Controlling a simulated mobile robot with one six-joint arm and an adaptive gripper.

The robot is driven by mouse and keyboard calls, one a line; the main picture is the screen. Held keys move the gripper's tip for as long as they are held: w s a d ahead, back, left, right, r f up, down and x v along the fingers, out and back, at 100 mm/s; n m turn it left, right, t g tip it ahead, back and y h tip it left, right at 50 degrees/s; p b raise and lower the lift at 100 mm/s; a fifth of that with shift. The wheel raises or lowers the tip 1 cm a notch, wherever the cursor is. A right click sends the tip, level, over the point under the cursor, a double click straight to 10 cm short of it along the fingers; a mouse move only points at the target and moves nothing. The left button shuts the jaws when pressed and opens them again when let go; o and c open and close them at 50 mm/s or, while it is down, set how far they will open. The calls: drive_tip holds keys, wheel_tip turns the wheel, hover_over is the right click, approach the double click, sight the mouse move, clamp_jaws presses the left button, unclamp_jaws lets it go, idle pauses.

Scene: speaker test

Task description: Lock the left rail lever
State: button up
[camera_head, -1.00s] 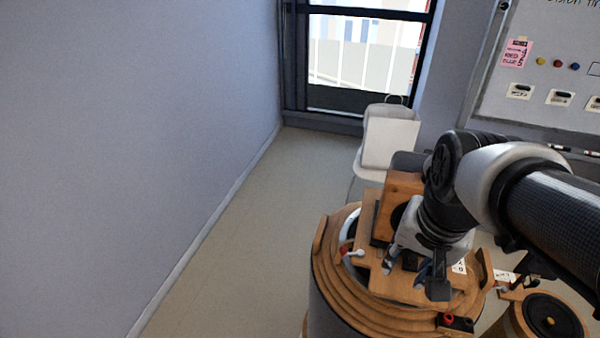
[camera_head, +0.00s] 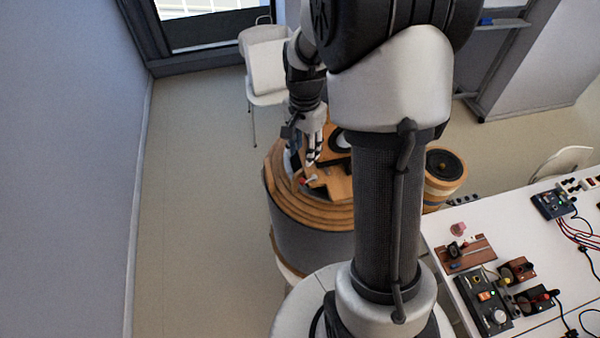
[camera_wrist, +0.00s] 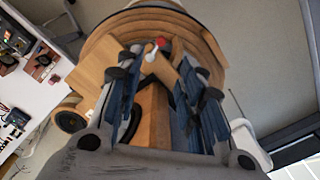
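A small rail lever with a red tip and pale arm (camera_head: 304,181) sits on the wooden top of the round stand (camera_head: 285,203). I cannot tell for sure that it is the left one. The lever also shows in the wrist view (camera_wrist: 158,43), just beyond the fingertips. My gripper (camera_head: 308,158) points down over the stand, close behind the lever. In the wrist view my gripper (camera_wrist: 163,72) has its blue-grey fingers spread apart, with wooden parts (camera_wrist: 152,115) visible between them. I see no contact with the lever. A second lever is not clearly visible; my arm hides part of the stand.
A white bench (camera_head: 448,232) with test devices and cables stands at the right. A smaller round wooden speaker (camera_head: 444,166) is beside the stand. A white chair (camera_head: 264,85) is behind it. The floor at the left (camera_head: 195,200) is clear up to the wall.

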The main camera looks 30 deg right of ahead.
sight(303, 179)
wheel_tip(303, 179, down, 13)
drive_tip(key=shift+a+r+p, duration=0.1)
drive_tip(key=shift+r+p, duration=0.05)
drive_tip(key=shift+p, duration=0.2)
drive_tip(key=shift+c, duration=0.4)
clamp_jaws()
